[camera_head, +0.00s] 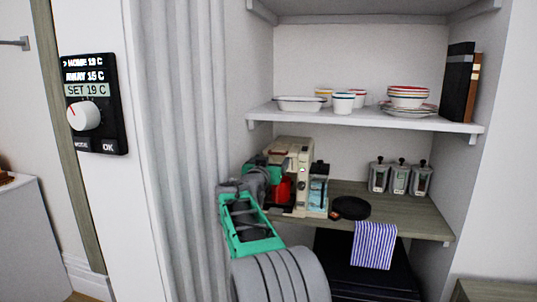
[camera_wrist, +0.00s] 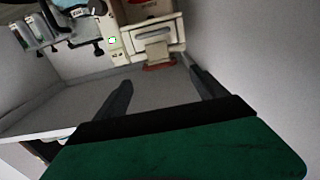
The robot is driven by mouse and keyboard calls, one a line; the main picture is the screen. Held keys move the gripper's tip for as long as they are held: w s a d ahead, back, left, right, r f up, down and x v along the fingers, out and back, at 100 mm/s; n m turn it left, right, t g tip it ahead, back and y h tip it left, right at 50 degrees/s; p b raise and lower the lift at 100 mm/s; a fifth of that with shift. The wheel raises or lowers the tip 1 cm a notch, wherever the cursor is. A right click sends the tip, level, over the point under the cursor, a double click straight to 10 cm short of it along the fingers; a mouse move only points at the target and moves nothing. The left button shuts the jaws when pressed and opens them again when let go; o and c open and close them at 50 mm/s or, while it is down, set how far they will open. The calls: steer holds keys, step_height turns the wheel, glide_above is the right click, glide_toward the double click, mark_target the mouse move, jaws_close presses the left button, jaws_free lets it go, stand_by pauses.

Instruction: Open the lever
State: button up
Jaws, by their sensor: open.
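A cream coffee machine (camera_head: 303,165) stands on the wooden counter, partly hidden behind my arm. It also shows at the top of the wrist view (camera_wrist: 120,45), tilted. A cream flap-like part (camera_wrist: 157,50) on its near face may be the lever; I cannot tell for sure, nor its exact position. My gripper (camera_wrist: 160,85) is open and empty, its two dark fingers apart and pointing toward the machine. The fingers appear short of the machine. In the head view my gripper is at the machine's left side, with its fingertips not clearly visible.
A red item (camera_head: 282,190) is at the machine's front. A black round pan (camera_head: 350,208) and several grey canisters (camera_head: 399,178) stand to the right on the counter (camera_head: 430,222). A shelf (camera_head: 365,118) with bowls hangs above. A striped towel (camera_head: 374,246) hangs below.

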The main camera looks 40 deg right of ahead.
mark_target(276, 154)
steer(key=p+x, duration=0.1)
steer(key=x, duration=0.6)
steer(key=shift+d, duration=0.15)
steer(key=shift+c, duration=0.2)
jaws_close()
stand_by(0.5)
